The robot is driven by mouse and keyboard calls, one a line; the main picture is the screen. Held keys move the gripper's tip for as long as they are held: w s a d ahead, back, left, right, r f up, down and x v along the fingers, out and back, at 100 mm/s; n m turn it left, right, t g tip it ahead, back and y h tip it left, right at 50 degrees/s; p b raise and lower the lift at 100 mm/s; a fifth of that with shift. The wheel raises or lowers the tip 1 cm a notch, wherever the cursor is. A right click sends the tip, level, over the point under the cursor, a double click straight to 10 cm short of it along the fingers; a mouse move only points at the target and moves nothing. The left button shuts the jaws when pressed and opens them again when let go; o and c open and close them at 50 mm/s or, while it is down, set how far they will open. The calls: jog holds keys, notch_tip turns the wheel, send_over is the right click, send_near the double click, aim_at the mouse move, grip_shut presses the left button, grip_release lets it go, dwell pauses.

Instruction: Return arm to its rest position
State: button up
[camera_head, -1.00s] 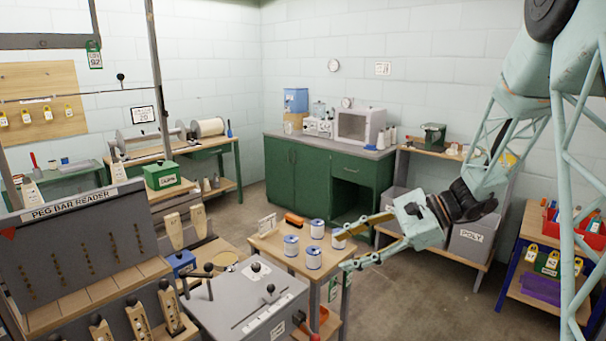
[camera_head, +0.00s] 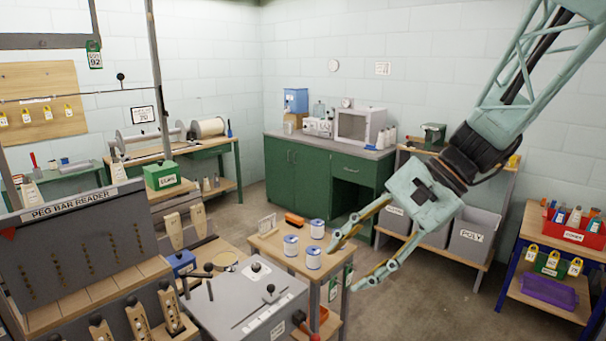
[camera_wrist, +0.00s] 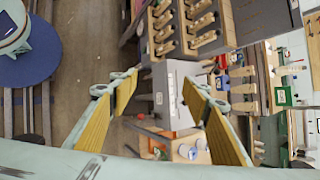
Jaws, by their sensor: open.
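My pale green gripper (camera_head: 348,265) is at the right of centre in the head view. Its two fingers point down and left, spread well apart, with nothing between them. It hangs in the air just right of the small wooden cart (camera_head: 268,242), and a finger overlaps the cart's right edge in the picture. In the wrist view my gripper (camera_wrist: 160,80) shows both yellow-padded fingers apart and empty. My arm comes down from the upper right.
White and blue spools (camera_head: 313,257) stand on the cart. The grey machine box (camera_head: 245,305) and the peg bar reader (camera_head: 75,245) are to the left. Grey bins (camera_head: 475,236) sit behind my gripper. A shelf with a red bin (camera_head: 575,232) is at right. Bare floor (camera_head: 430,300) lies below.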

jog(key=s+d+r+n+t+h, duration=0.1)
jog(key=s+d+r+n+h, duration=0.1)
jog(key=s, duration=0.7)
jog(key=s+d+r+n+t+h, duration=0.1)
jog(key=s+d+r+n+h, duration=0.1)
jog(key=s, duration=0.7)
jog(key=s+d+r+n+t+h, duration=0.1)
jog(key=s+d+r+n+h, duration=0.1)
jog(key=s+d+n+h, duration=0.2)
jog(key=shift+s+d+r+n+t, duration=0.5)
jog(key=shift+s+d, duration=1.1)
jog(key=shift+s, duration=1.4)
jog(key=shift+f, duration=0.15)
